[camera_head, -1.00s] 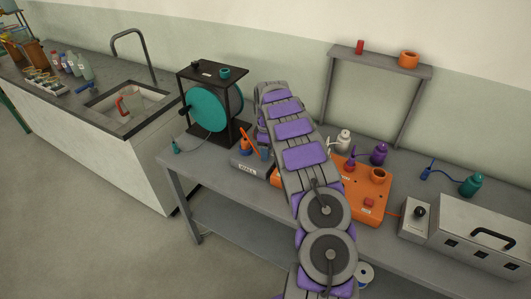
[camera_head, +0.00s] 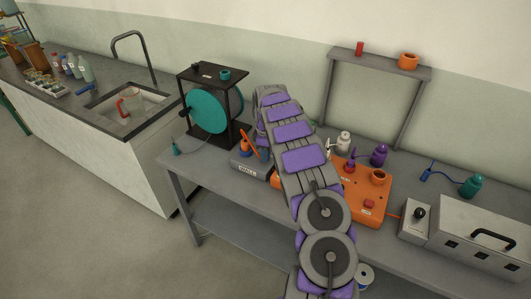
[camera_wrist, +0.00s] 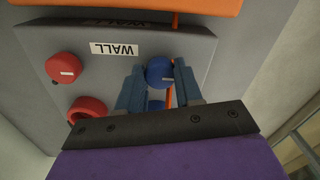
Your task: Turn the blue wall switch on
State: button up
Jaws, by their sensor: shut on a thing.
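The grey panel box (camera_wrist: 100,30) with a label reading WALL fills much of the wrist view. The blue wall switch (camera_wrist: 160,70) has a round cap and sits right of the label. My gripper (camera_wrist: 159,82) is shut on it, with one blue-grey finger on each side. A lower blue part of the switch shows between the fingers, partly hidden. A red cap (camera_wrist: 64,67) and a red ring (camera_wrist: 87,108) are to the left, apart from the fingers. In the head view the box (camera_head: 250,168) stands on the bench, and my arm hides my gripper.
An orange board (camera_head: 372,203) lies right of the box, partly behind my arm. A teal reel in a black frame (camera_head: 208,108) stands behind left. A shelf (camera_head: 380,62) stands at the back.

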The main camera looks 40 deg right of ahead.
jog(key=shift+w+r, duration=0.1)
jog(key=shift+r+m+p, duration=0.2)
jog(key=shift+m+p, duration=0.1)
jog(key=shift+p, duration=0.1)
jog(key=m+p, duration=0.2)
jog(key=shift+w+r+m+p, duration=0.1)
jog(key=shift+m+p, duration=0.2)
jog(key=shift+p, duration=0.05)
jog(key=m+p, duration=0.3)
jog(key=m, duration=0.2)
jog(key=shift+m+p, duration=0.3)
jog(key=m+p, duration=0.2)
jog(key=m, duration=0.2)
jog(key=shift+m+p, duration=1.35)
jog(key=shift+m, duration=1.15)
jog(key=shift+f, duration=0.2)
jog(key=o, duration=1)
jog(key=shift+f, duration=0.1)
